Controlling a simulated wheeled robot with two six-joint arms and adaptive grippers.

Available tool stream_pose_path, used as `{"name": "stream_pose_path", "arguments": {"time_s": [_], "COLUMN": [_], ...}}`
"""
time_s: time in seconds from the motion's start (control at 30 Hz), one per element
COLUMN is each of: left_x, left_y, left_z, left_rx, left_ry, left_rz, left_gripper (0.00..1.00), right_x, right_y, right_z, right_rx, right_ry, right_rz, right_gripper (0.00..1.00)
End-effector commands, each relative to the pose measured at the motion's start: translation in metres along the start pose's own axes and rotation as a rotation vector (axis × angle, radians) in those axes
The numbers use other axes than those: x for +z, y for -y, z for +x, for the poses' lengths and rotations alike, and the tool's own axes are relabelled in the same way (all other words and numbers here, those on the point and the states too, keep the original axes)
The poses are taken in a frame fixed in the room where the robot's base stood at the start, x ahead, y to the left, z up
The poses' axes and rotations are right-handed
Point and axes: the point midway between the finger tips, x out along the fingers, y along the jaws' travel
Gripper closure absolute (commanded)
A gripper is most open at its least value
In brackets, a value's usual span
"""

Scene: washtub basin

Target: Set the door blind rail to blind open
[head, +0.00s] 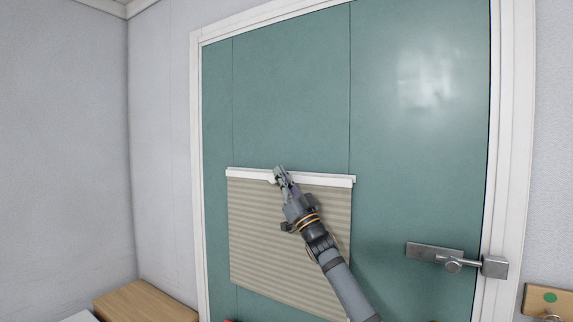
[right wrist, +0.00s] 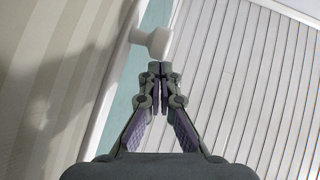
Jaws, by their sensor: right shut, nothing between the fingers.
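The blind rail (head: 325,180) is a white bar across the top of a beige pleated blind (head: 290,235) on the green door (head: 290,90). The blind hangs extended below the rail. My right gripper (head: 280,170) is at the left half of the rail, in front of it. In the right wrist view its fingertips (right wrist: 160,68) are together and empty, just below a small white knob (right wrist: 152,42) in the picture. Whether they touch the knob is unclear. My left gripper is not in view.
A metal door latch (head: 455,260) is at the right side of the door. A wooden block with a green dot (head: 549,298) is on the wall at far right. A wooden surface (head: 145,302) is at the lower left. The door above the rail is clear.

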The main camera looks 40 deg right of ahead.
Motion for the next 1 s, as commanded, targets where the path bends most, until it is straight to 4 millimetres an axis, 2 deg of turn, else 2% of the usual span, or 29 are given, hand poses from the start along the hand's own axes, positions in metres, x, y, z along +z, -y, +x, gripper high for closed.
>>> {"name": "stream_pose_path", "arguments": {"time_s": [0.13, 0.43, 0.57, 0.77, 1.0], "left_x": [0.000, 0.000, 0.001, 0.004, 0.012], "left_y": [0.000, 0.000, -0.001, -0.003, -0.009], "left_z": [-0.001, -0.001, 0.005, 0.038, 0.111], "left_rx": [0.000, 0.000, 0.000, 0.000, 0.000], "left_ry": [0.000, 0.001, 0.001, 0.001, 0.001], "left_rz": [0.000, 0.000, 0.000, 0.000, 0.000], "left_gripper": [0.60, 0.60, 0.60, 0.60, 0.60], "right_x": [0.007, 0.007, 0.012, 0.037, 0.093], "right_y": [0.000, 0.000, 0.000, 0.000, 0.000], "right_z": [-0.003, -0.003, -0.007, -0.035, -0.095], "right_rx": [0.000, 0.000, 0.001, 0.001, 0.001], "right_ry": [0.000, 0.000, 0.000, 0.002, 0.003], "right_rz": [0.000, 0.000, 0.000, 0.000, 0.000], "right_gripper": [1.00, 1.00, 1.00, 1.00, 1.00]}}
